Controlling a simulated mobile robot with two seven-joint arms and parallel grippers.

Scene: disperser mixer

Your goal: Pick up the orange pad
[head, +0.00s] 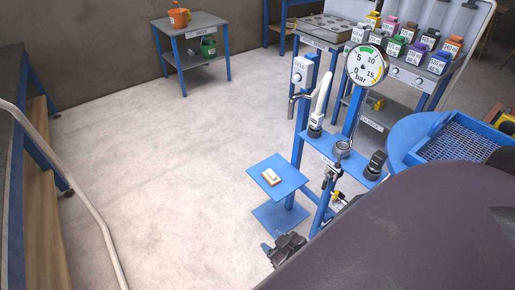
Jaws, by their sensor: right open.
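A small pad (271,176), pale on top with an orange edge, lies flat on a small square blue shelf (289,187) in the middle of the head view. My right gripper (276,250) shows at the bottom centre, below and in front of that shelf. It is open, apart from the pad, and partly hidden by the large dark shape of my own arm. My left gripper is not in view.
A blue stand with a pressure gauge (367,65) and a white-handled tool (321,105) rises right of the pad. A blue round table with a mesh basket (464,141) stands farther right. The floor (170,180) left of the shelf is clear.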

